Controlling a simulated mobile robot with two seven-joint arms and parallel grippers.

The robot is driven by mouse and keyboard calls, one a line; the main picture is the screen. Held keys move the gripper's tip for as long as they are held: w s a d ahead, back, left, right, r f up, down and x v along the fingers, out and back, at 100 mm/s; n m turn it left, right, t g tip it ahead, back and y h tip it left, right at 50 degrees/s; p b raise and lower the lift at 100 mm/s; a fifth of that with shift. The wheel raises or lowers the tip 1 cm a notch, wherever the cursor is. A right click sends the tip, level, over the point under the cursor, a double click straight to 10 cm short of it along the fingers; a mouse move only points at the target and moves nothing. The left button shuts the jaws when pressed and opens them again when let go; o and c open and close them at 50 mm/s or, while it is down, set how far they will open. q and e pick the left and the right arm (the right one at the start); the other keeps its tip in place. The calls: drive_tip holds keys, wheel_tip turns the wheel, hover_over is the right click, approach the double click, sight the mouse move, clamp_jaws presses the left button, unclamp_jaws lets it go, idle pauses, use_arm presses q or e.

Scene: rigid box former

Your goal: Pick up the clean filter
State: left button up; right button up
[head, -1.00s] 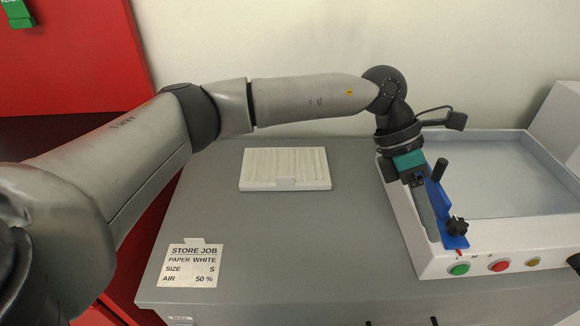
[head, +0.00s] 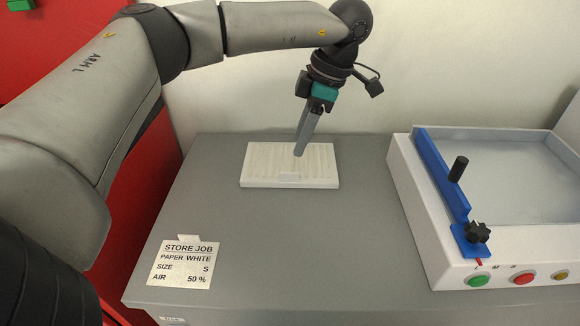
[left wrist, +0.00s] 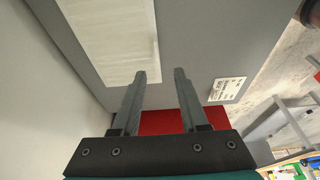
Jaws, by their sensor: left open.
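The clean filter (head: 265,165) is a flat white pleated panel with a small tab on its front edge, lying on the grey bench top. It also shows in the left wrist view (left wrist: 112,35), at the upper left. My left gripper (head: 299,153) points down, with its fingertips over the filter in the head view; I cannot tell how high above it they are. In the left wrist view the two fingers (left wrist: 160,73) stand apart with nothing between them, and the filter lies beyond and to the left of them. My right gripper is not in view.
The white machine tray (head: 400,190) with a blue bar (head: 440,175), a black knob (head: 477,233) and coloured buttons stands at the right. A job card (head: 185,263) lies at the bench's front left. The grey bench top (head: 320,240) between them is clear.

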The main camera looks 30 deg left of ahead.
sight(290, 173)
use_arm(q)
drive_tip(key=x, duration=0.2)
drive_tip(key=b+x, duration=0.1)
drive_tip(key=x, duration=0.2)
drive_tip(key=shift+w+f+b, duration=0.2)
drive_tip(key=shift+f+b, duration=0.05)
drive_tip(key=shift+b, duration=0.05)
drive_tip(key=shift+b+x, duration=0.55)
drive_tip(key=shift+x, duration=1.4)
drive_tip(key=shift+w, duration=0.2)
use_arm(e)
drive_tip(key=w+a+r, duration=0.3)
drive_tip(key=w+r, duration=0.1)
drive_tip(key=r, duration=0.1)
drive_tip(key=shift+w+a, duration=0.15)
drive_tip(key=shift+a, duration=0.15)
use_arm(q)
clamp_jaws()
